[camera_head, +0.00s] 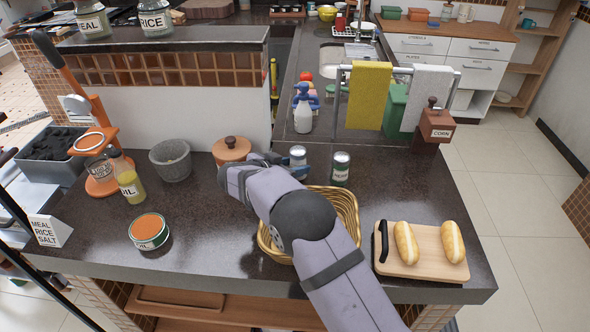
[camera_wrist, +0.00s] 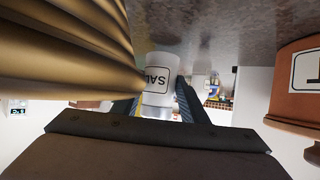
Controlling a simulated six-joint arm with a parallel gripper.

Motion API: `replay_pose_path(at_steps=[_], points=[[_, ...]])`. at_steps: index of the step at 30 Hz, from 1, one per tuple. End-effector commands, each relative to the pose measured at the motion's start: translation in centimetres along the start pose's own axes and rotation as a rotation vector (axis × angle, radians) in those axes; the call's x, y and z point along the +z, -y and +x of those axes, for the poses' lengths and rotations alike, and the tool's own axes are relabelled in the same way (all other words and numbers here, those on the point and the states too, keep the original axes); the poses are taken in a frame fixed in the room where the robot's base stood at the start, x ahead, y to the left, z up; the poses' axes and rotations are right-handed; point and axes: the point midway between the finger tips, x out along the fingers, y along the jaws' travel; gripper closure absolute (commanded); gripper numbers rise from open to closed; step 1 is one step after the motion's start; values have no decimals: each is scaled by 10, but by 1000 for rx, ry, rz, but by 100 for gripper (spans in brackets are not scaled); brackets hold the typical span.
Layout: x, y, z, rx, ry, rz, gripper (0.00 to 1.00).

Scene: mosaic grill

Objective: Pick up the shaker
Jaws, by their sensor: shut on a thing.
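A shaker (camera_wrist: 158,72) with a white body and a label reading "SAL" shows between the fingers of my gripper (camera_wrist: 160,100) in the wrist view. The gripper is shut on it, one finger on each side. In the head view the shaker (camera_head: 298,152) shows its grey top just beyond my gripper (camera_head: 297,168), with its lower part hidden. I cannot tell whether it touches the counter. A second shaker (camera_head: 341,168), with a dark green label, stands upright to its right, apart from the gripper.
A wicker basket (camera_head: 348,200) lies partly under my arm. A cutting board (camera_head: 421,267) with two rolls is at right. The counter behind the shakers is fairly clear.

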Motion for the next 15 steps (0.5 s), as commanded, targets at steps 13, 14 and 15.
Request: replay_pose_path(at_steps=[13, 14, 15], points=[[-61, 0, -33, -2, -1, 5, 86], [-64, 0, -35, -1, -1, 4, 86], [-68, 0, -37, -1, -1, 3, 86]])
